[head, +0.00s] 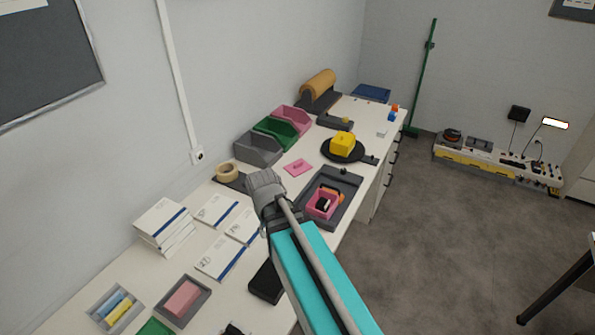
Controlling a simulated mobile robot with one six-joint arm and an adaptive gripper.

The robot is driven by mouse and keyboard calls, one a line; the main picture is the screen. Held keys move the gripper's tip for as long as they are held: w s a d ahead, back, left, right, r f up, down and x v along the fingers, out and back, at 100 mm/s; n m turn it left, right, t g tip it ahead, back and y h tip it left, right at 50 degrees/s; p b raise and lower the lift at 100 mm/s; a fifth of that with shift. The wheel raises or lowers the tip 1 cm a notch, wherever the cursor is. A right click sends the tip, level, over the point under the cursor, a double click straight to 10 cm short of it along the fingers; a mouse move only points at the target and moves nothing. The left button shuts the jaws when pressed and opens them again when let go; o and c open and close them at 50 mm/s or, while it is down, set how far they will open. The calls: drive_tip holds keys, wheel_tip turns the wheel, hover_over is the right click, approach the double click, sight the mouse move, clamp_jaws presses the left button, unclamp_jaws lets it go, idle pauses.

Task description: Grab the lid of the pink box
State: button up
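A flat pink lid (298,168) with a small raised grip lies on the white worktable, in front of the green and grey bins. A small open pink box (310,205) stands in a dark grey tray to the right of the lid, with something dark inside it. My arm reaches up from the lower right, and its grey joint is left of the tray and nearer than the lid. The fingers of my gripper do not show, so I cannot see what they hold.
Pink (291,117), green (277,131) and grey (258,149) open bins line the wall behind the lid. A yellow block (342,143) sits on a round black plate to the right. A tape roll (228,172) and white booklets (217,210) lie to the left.

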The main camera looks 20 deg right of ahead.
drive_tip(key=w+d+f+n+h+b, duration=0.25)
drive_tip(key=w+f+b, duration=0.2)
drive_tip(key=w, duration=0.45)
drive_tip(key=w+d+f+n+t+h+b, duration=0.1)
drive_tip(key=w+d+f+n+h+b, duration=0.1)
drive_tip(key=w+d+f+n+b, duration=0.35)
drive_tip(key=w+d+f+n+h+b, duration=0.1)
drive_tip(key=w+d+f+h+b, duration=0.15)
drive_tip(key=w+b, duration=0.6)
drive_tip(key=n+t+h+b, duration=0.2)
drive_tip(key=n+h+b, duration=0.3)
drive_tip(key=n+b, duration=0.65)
approach(293, 166)
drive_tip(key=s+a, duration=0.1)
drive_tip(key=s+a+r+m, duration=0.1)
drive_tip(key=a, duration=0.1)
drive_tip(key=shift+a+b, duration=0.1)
drive_tip(key=shift+b, duration=0.25)
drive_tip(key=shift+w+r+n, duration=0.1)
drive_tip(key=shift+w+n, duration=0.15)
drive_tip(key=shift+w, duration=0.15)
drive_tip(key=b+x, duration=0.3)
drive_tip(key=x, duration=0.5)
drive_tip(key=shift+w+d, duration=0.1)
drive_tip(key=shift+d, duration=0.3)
